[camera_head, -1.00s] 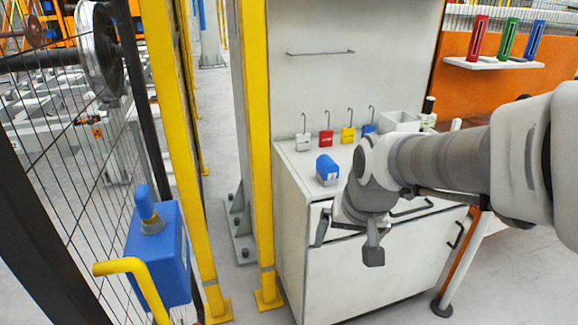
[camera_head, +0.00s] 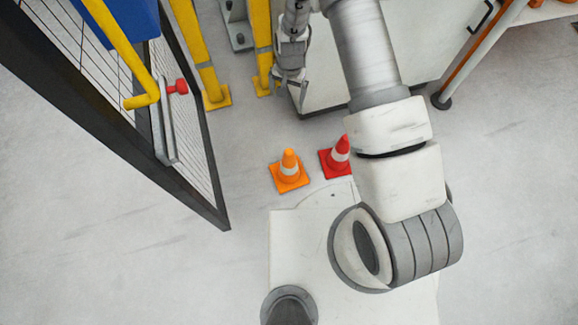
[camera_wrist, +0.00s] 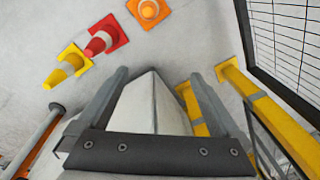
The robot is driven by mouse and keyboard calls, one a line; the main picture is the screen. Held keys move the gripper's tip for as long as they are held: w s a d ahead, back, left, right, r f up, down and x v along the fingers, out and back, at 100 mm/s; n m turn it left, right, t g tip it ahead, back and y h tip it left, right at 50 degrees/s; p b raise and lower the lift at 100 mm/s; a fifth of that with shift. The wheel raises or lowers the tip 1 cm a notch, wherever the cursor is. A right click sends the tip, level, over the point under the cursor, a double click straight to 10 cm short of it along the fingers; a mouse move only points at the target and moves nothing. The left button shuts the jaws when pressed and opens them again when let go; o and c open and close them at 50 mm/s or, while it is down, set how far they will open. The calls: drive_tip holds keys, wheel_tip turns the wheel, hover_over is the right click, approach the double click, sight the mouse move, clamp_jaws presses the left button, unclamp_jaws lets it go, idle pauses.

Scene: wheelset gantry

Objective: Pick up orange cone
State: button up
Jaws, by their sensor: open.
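The orange cone (camera_head: 289,170) stands upright on the grey floor in the head view, with a pale band and a square orange base. It also shows in the wrist view at the top edge (camera_wrist: 150,11), partly cut off. My gripper (camera_head: 290,92) is above and behind the cone in the head view, near the cabinet and the yellow posts. It is apart from the cone. In the wrist view its two fingers (camera_wrist: 160,76) are spread with nothing held between them; the cone lies beyond the fingertips.
A red cone (camera_head: 337,160) stands close to the right of the orange one. A yellow cone (camera_wrist: 68,66) shows in the wrist view. A black-framed mesh gate (camera_head: 180,120) is at left, yellow posts (camera_head: 262,45) and a white cabinet (camera_head: 425,45) behind. Floor left of the cones is clear.

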drive_tip(key=b, duration=0.3)
approach(287, 152)
drive_tip(key=shift+m+g, duration=0.4)
drive_tip(key=f+b, duration=0.1)
drive_tip(key=f, duration=0.2)
drive_tip(key=f+b, duration=0.1)
drive_tip(key=f, duration=0.1)
drive_tip(key=f+b, duration=0.2)
drive_tip(key=f, duration=0.1)
drive_tip(key=shift+w+a+f, duration=0.15)
drive_tip(key=shift+w+f, duration=0.25)
drive_tip(key=shift+d+f+b, duration=0.2)
drive_tip(key=shift+f+b, duration=0.6)
drive_tip(key=shift+f, duration=0.7)
drive_tip(key=shift+d+f+b, duration=0.2)
drive_tip(key=shift+f+b, duration=0.6)
drive_tip(key=shift+f, duration=0.7)
drive_tip(key=shift+r, duration=0.1)
clamp_jaws()
